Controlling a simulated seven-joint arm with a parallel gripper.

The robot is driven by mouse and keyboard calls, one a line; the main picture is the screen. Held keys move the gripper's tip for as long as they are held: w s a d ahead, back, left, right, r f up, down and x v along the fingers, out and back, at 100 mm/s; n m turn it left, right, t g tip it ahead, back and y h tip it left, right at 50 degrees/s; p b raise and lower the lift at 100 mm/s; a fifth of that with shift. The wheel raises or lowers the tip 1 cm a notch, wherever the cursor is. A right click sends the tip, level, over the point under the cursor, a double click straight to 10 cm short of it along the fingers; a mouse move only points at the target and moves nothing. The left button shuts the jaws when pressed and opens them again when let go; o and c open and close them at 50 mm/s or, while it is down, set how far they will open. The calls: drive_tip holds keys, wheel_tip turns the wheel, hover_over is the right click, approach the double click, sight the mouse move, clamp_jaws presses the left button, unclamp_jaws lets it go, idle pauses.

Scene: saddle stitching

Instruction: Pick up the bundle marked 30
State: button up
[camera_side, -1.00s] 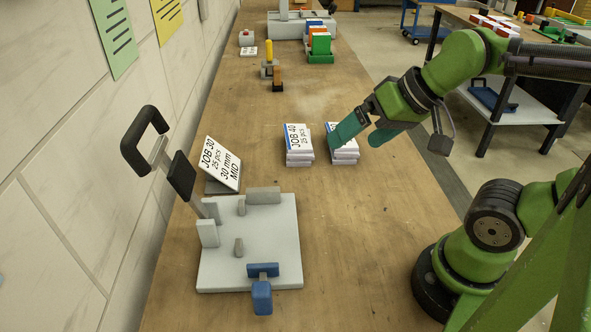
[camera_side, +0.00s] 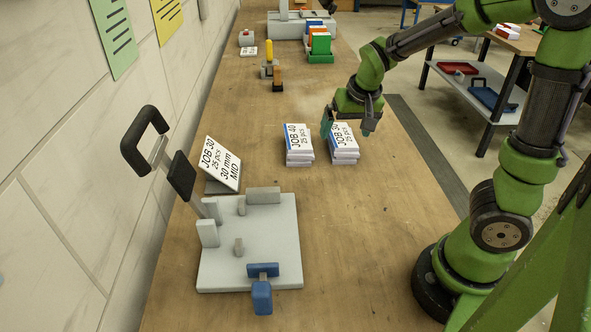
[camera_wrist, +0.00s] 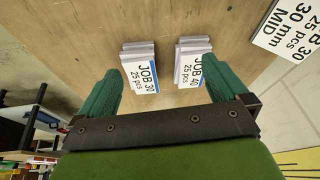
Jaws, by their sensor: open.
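The bundle marked JOB 30 (camera_side: 344,145) is a stack of white sheets with a blue stripe, flat on the wooden bench. It also shows in the wrist view (camera_wrist: 141,72), between my fingers but nearer the left one. The similar bundle marked JOB 40 (camera_side: 299,146) lies to its left on the bench; in the wrist view it (camera_wrist: 191,68) is near my right finger. My gripper (camera_side: 348,121) is open and empty, pointing down just at the far side of the JOB 30 bundle. In the wrist view my gripper's green fingers (camera_wrist: 163,70) are wide apart.
A tilted JOB 30 card (camera_side: 221,163) stands behind a grey stapling fixture (camera_side: 265,225) with a black-handled lever (camera_side: 146,135). The bench in front of the bundles is clear.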

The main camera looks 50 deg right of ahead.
sight(343, 136)
drive_tip(key=w+d+m+h, duration=0.1)
drive_tip(key=w+d+h, duration=0.2)
drive_tip(key=d, duration=0.5)
drive_tip(key=shift+m+t, duration=0.3)
drive_tip(key=x, duration=1.6)
drive_tip(key=shift+w+a, duration=0.15)
drive_tip(key=shift+a, duration=0.15)
drive_tip(key=c, duration=1.1)
drive_tip(key=shift+c, duration=1)
drive_tip(key=shift+r, duration=0.1)
